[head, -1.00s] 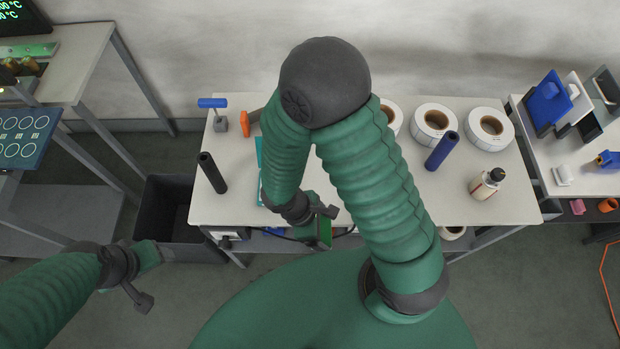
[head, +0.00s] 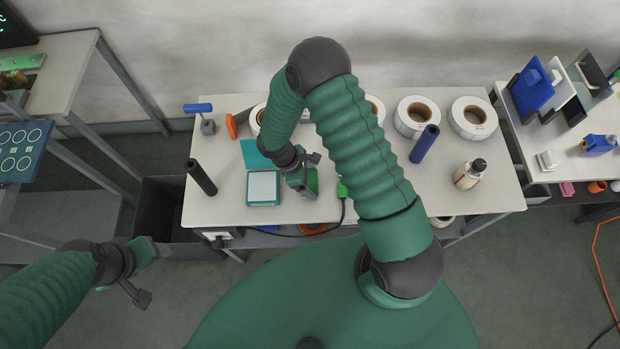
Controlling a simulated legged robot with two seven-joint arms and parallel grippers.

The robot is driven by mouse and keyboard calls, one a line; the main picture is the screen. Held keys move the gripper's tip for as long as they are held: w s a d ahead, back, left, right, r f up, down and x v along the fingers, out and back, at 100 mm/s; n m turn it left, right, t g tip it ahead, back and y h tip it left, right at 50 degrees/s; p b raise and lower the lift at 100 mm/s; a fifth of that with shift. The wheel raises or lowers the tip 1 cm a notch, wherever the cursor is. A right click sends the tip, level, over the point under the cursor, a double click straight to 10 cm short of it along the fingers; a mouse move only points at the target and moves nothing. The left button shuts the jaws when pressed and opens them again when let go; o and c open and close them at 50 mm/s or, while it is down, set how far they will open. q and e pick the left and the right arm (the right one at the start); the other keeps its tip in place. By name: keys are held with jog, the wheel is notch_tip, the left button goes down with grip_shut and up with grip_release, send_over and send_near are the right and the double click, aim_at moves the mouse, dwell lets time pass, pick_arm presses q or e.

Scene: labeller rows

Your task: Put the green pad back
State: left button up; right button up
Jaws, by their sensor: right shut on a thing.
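My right gripper (head: 304,192) is over the near part of the white table, just right of an open teal case. It is shut on a green thing (head: 312,181), which I take for the green pad; only a small part of it shows between the jaws. The teal case has a raised lid (head: 254,153) and a pale inner face (head: 263,186). My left gripper (head: 150,252) is low at the left, off the table; whether its jaws are open is unclear.
A small bright green piece (head: 342,190) ends a dark cable right of the gripper. A dark bin (head: 160,215) is at left.

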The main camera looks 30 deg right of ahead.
jog(key=o, duration=1.2)
jog(key=shift+s+f, duration=0.15)
jog(key=shift+o, duration=0.9)
jog(key=shift+a, duration=0.25)
jog(key=shift+w+a+r, duration=0.2)
jog(key=shift+a+r, duration=0.05)
jog(key=shift+a, duration=0.45)
jog(key=d+v, duration=0.1)
jog(key=v, duration=1.1)
pick_arm(q)
jog(key=shift+a+f, duration=0.35)
jog(key=shift+a, duration=0.4)
pick_arm(e)
jog(key=s+a+r+m+t+y, duration=0.1)
jog(key=s+r+m+t+y, duration=0.2)
jog(key=s+r+m, duration=0.3)
notch_tip(320, 180, up, 4)
jog(key=m+t, duration=0.1)
jog(key=m, duration=0.4)
jog(key=shift+s+a+m+t+y, duration=0.15)
jog(key=shift+s+m+t+y, duration=0.15)
jog(key=shift+s+t+y, duration=0.1)
